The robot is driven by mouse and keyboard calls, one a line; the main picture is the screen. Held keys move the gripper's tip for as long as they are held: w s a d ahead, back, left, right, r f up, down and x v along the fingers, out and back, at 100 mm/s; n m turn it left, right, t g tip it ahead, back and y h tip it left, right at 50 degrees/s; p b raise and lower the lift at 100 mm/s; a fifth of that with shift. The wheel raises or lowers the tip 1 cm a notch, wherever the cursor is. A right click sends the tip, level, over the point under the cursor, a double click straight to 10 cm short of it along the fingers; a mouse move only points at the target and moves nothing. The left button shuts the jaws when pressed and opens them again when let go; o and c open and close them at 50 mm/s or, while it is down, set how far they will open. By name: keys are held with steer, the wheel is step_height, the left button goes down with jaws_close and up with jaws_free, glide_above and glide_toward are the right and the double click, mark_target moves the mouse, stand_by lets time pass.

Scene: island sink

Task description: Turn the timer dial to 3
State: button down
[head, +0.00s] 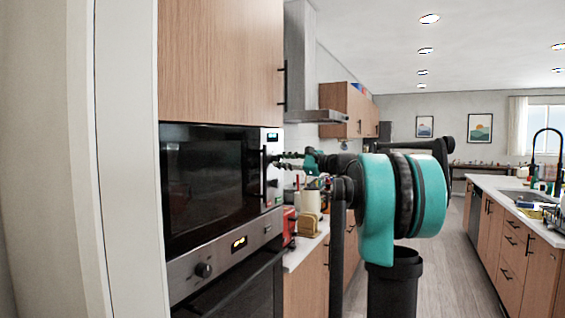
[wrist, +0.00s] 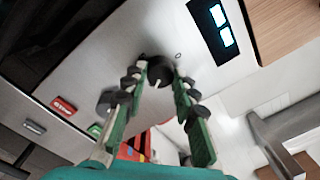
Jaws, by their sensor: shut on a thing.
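The black timer dial (wrist: 161,72) is on the steel control panel (wrist: 130,45) of the microwave. It lies between the fingertips of my gripper (wrist: 159,68), which is shut on it. A short white mark shows on the dial's lower edge in the wrist view. The numbers around the dial are too small to read or hidden by my fingers. In the head view my gripper (head: 287,160) reaches left to the microwave's (head: 212,178) panel, and the dial is hidden there.
A second knob (wrist: 104,101), a red stop button (wrist: 63,107) and a green button (wrist: 95,130) are close to my left finger. A lit display (wrist: 219,27) is above right. The microwave's vertical handle (head: 264,178) is beside my gripper. An oven (head: 235,262) is below.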

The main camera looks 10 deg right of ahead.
steer(key=c, duration=1.2)
jaws_free()
steer(key=shift+d, duration=0.15)
steer(key=v, duration=1.2)
